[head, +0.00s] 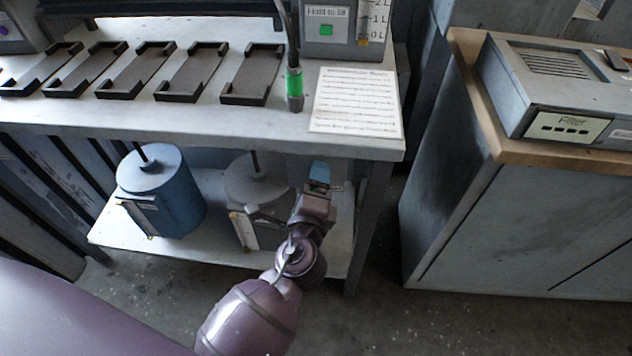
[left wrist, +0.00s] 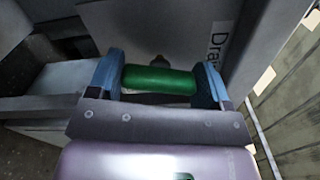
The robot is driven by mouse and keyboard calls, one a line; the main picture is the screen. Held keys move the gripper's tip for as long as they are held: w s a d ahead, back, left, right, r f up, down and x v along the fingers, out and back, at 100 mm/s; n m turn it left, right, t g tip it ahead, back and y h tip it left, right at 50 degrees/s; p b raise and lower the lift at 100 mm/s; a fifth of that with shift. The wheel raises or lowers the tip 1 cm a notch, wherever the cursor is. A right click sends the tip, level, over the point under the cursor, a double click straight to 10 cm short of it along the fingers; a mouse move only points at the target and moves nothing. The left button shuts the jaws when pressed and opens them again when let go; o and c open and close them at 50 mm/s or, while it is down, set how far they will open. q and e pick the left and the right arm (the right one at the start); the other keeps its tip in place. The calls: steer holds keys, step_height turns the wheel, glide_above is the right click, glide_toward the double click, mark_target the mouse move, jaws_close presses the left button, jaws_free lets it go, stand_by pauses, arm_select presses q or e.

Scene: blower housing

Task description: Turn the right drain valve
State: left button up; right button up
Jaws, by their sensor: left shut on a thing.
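My left gripper (head: 319,178) reaches in under the bench at its right end, beside the grey canister. In the left wrist view its two blue fingers (left wrist: 160,78) are shut on a green valve handle (left wrist: 158,81), one at each end. The handle lies roughly level across the view. Behind it is a grey panel with a white label (left wrist: 215,50) that starts "Dra"; the rest of the label is cut off. The handle is hidden in the head view. My right gripper is not in view.
A blue canister (head: 165,190) and a grey canister (head: 250,182) stand on the lower shelf (head: 112,228). The bench top (head: 215,122) holds several dark trays, a printed sheet (head: 355,102) and a green-banded nozzle (head: 294,84). A cabinet (head: 480,215) stands at right across a floor gap.

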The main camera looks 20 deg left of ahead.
arm_select(q)
steer(key=shift+f+n, duration=0.1)
steer(key=shift+n, duration=0.6)
steer(key=o, duration=0.9)
steer(key=b+v, duration=0.1)
steer(key=v, duration=0.9)
steer(key=shift+s+d, duration=0.1)
steer(key=shift+s, duration=0.3)
